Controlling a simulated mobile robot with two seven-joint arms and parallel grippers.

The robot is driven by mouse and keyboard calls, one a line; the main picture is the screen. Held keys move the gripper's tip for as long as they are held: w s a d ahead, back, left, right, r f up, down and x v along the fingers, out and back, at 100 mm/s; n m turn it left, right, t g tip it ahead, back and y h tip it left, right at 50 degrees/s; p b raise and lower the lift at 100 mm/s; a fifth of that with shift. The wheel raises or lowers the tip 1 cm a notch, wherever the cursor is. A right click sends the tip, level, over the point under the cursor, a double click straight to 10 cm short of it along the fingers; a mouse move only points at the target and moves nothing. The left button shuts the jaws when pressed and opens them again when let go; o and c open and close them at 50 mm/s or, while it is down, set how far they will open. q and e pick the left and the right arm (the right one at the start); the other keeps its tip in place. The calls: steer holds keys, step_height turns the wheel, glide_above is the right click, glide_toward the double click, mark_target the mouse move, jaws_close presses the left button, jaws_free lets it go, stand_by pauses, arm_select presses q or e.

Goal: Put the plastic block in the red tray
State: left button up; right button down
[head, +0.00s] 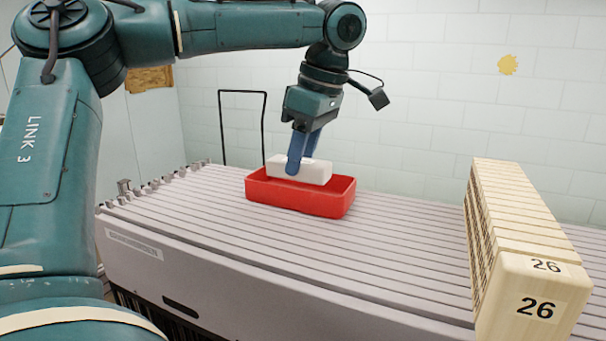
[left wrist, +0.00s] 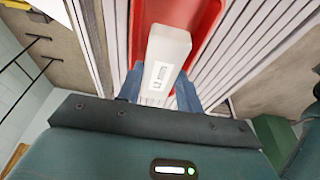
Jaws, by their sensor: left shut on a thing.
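The white plastic block (head: 312,171) is between the blue fingers of my left gripper (head: 299,163), which is shut on it. In the left wrist view the block (left wrist: 167,60) has a printed label and lies over the red tray (left wrist: 204,22), with the fingers of the left gripper (left wrist: 160,88) on either side. My right gripper is not in view.
The tray stands on a grey slatted surface (head: 200,225). A wooden slotted block marked 26 (head: 510,240) stands at the right. A thin black frame (head: 243,92) rises behind the tray. The slats between the tray and the wooden block are clear.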

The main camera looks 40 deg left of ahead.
mark_target(306, 161)
arm_select(q)
step_height(306, 161, down, 3)
steer(key=shift+f, duration=0.25)
steer(key=shift+f, duration=0.1)
steer(key=o, duration=0.8)
steer(key=v, duration=1.2)
